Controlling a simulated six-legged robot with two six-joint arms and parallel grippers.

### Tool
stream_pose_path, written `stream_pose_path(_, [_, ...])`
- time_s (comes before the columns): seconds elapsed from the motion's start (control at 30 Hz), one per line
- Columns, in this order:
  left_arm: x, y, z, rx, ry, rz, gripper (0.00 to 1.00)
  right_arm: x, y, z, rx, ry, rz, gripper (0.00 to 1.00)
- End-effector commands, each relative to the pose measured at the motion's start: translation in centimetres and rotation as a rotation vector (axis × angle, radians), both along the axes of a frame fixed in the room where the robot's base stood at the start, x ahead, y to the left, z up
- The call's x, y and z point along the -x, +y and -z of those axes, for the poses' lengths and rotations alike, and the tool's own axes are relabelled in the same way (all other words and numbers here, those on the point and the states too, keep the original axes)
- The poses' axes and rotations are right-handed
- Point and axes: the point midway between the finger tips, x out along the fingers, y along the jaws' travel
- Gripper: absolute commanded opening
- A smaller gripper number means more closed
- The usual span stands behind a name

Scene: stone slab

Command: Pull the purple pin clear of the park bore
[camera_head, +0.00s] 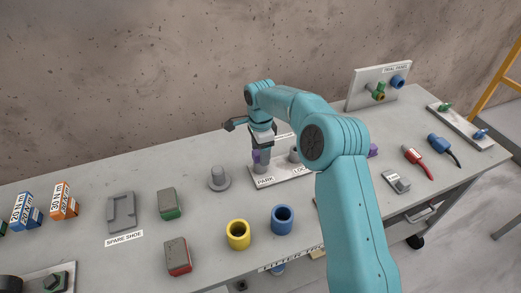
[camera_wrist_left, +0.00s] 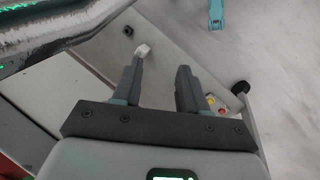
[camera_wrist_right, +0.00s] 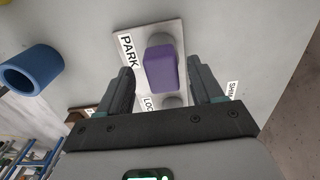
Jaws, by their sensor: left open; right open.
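The purple pin (camera_wrist_right: 161,68) stands in the park bore on a pale plate labelled PARK and LOCK; its purple head faces the camera in the right wrist view. In the head view the pin (camera_head: 257,157) shows partly, on a grey boss at the PARK end of the plate (camera_head: 266,181). My right gripper (camera_wrist_right: 163,85) is open, with its fingers on either side of the purple head and gaps showing. In the head view my right gripper (camera_head: 259,147) is over the pin and hides part of it. My left gripper (camera_wrist_left: 160,80) is open and empty, away from the plate.
A yellow cup (camera_head: 238,234) and a blue cup (camera_head: 282,219) stand nearer the front edge. A trial panel (camera_head: 380,85) stands at the back right. My right arm hides part of the slab.

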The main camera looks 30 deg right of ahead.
Motion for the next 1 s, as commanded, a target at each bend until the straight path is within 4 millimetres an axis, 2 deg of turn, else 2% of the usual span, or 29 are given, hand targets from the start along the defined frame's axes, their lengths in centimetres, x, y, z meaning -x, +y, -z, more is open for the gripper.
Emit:
stream_pose_path(0.07, [0.0,0.0,0.0,0.000,0.000,0.000,0.43,0.0,0.0,0.0,0.000,0.000,0.000,0.66])
stream_pose_path(0.27, [0.0,0.0,0.0,0.000,0.000,0.000,0.43,0.0,0.0,0.0,0.000,0.000,-0.001,0.04])
stream_pose_path(0.3, [0.0,0.0,0.0,0.000,0.000,0.000,0.43,0.0,0.0,0.0,0.000,0.000,-0.001,0.00])
stream_pose_path(0.53, [0.0,0.0,-0.3,0.000,0.000,0.000,0.43,0.0,0.0,-0.4,0.000,-0.001,-0.001,0.00])
stream_pose_path(1.0, [0.0,0.0,-1.9,0.000,0.000,0.000,0.43,0.0,0.0,-2.6,0.000,-0.002,-0.001,0.00])
